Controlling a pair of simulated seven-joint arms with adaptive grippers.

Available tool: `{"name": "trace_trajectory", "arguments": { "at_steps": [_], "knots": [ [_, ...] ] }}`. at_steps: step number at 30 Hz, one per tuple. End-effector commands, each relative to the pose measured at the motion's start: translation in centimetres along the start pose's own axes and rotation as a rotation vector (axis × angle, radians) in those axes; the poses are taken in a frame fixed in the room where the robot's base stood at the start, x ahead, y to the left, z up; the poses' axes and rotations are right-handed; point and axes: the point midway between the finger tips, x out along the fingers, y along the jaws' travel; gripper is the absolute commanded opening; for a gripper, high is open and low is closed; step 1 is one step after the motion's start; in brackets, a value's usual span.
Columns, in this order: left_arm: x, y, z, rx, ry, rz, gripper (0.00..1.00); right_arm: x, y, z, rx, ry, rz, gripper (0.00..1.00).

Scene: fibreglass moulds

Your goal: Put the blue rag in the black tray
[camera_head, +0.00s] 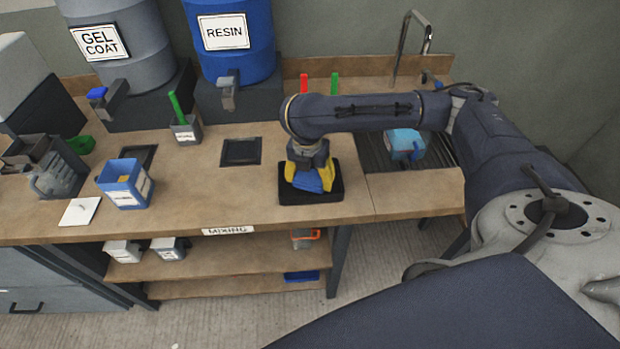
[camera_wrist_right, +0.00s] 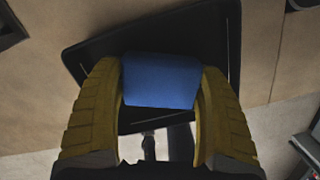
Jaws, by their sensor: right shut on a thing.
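The blue rag (camera_head: 308,183) is between the yellow fingers of my right gripper (camera_head: 311,178), which is shut on it. The rag also shows in the right wrist view (camera_wrist_right: 161,80), with a finger against each side. The black tray (camera_head: 293,198) lies on the right part of the bench top, directly under the gripper and rag. Its dark floor and rim also show in the right wrist view (camera_wrist_right: 205,28). I cannot tell whether the rag touches the tray floor. My left gripper is not in view.
A blue container (camera_head: 125,184) and a white square (camera_head: 80,211) stand to the left on the bench. A small dark square tray (camera_head: 240,152) lies left of the gripper. The blue resin drum (camera_head: 229,45) is behind. A sink (camera_head: 375,152) with a light-blue item (camera_head: 404,144) is right.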

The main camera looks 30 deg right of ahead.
Motion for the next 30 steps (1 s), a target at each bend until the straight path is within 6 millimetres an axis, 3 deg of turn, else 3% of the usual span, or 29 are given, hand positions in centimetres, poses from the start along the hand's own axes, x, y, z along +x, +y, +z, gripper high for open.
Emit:
{"name": "trace_trajectory", "arguments": {
  "at_steps": [16,17,19,30],
  "knots": [
    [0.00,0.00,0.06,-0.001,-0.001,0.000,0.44,0.85,-0.01,-0.08,0.000,-0.001,0.000,0.46],
    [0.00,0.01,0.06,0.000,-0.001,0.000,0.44,0.88,-0.01,-0.09,0.000,-0.001,0.000,0.76],
    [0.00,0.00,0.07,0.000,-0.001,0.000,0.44,0.85,0.00,-0.08,0.000,-0.001,0.000,0.84],
    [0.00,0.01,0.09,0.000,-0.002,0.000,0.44,0.45,0.02,-0.03,0.000,0.000,0.001,0.86]
  ]
}}
